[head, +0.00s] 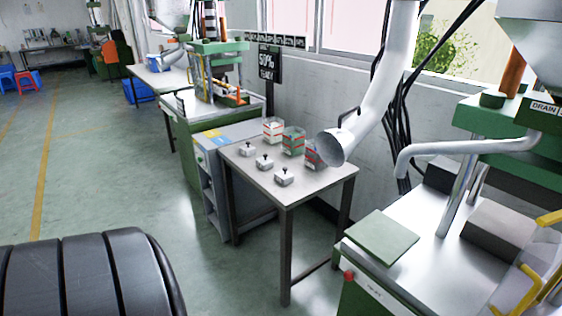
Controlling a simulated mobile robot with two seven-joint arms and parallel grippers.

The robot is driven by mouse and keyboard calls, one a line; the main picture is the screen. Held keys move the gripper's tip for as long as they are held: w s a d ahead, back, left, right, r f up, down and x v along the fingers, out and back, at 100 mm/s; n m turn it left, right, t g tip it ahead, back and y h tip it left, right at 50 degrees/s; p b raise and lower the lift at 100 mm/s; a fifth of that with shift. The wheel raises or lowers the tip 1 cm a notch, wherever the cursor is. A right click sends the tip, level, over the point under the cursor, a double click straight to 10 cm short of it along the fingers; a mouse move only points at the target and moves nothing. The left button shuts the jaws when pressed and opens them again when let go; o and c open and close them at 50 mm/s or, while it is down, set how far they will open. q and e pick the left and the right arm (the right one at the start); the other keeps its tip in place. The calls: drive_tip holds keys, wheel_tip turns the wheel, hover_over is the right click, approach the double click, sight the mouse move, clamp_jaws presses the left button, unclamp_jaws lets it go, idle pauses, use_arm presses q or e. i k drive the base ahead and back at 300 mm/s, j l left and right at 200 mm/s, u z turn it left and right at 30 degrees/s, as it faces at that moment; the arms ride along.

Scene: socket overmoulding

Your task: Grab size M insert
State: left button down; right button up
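Three small metal blocks with dark knobs on top, which look like the inserts, stand in a slanting row on a small table (328,182). They are a far block (248,150), a middle block (264,163) and a near block (284,178). I cannot read any size mark on them. Behind them stand three small boxes: a white and red one (273,131), a green one (293,141) and a partly hidden red one (313,156). Neither of my grippers is in view.
Another press (215,75) stands behind.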

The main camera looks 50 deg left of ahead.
sight(265, 163)
drive_tip(key=u, duration=1.85)
drive_tip(key=i+j+z, duration=0.2)
drive_tip(key=z, duration=0.25)
drive_tip(key=i+j+z, duration=0.25)
drive_tip(key=z, duration=0.2)
drive_tip(key=i+j+z, duration=0.1)
drive_tip(key=j, duration=0.25)
drive_tip(key=i+j, duration=0.25)
drive_tip(key=j, duration=0.15)
drive_tip(key=i+j+z, duration=0.15)
drive_tip(key=j, duration=0.2)
drive_tip(key=i+j+z, duration=0.1)
drive_tip(key=j, duration=0.3)
drive_tip(key=i+j+z, duration=0.1)
drive_tip(key=j, duration=0.3)
drive_tip(key=i, duration=0.1)
